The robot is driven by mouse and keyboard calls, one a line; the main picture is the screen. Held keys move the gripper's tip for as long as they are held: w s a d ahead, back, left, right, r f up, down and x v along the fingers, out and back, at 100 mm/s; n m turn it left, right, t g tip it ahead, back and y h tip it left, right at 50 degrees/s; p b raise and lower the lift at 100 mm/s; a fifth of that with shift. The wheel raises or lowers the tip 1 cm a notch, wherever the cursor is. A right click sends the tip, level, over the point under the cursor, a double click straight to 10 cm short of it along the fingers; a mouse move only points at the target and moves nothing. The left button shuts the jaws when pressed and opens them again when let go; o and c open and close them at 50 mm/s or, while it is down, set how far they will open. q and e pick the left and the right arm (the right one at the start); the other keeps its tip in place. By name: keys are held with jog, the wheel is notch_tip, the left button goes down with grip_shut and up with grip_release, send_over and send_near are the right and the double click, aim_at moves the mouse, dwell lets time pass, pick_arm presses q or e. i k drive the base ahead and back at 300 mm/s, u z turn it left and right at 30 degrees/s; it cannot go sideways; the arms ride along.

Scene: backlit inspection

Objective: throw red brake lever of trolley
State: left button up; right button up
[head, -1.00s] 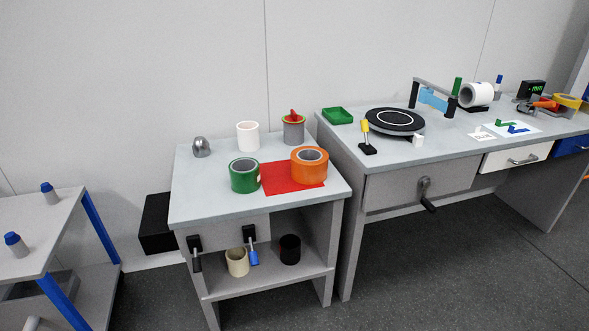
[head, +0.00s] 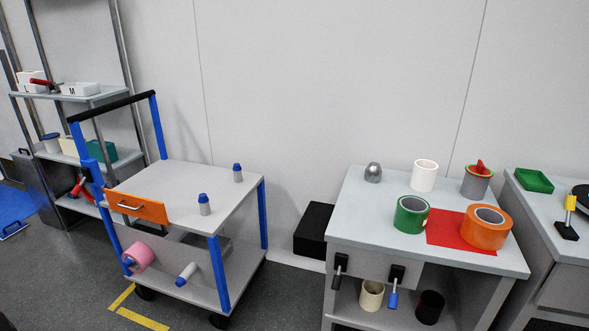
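The trolley (head: 189,187) stands left of centre in the head view, with blue posts, a black push bar (head: 112,106) and two grey shelves. A red part (head: 81,188) shows beside its left blue post, small and partly covered. It may be the brake lever, but I cannot tell whether it is fixed to the trolley or lies on the shelf behind. Neither of my grippers is in view.
A grey workbench (head: 350,222) with tape rolls stands right. A shelf rack (head: 98,98) is behind left. Floor with yellow marking (head: 140,318) is open in front.

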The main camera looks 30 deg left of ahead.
aim_at(77, 189)
jog(key=u, duration=2.15)
jog(key=k, duration=0.35)
jog(key=u, duration=1)
jog(key=i, duration=1.25)
jog(key=z, duration=0.9)
jog(key=i, duration=0.9)
jog(key=z, duration=0.75)
jog(key=i, duration=0.95)
jog(key=z, duration=0.05)
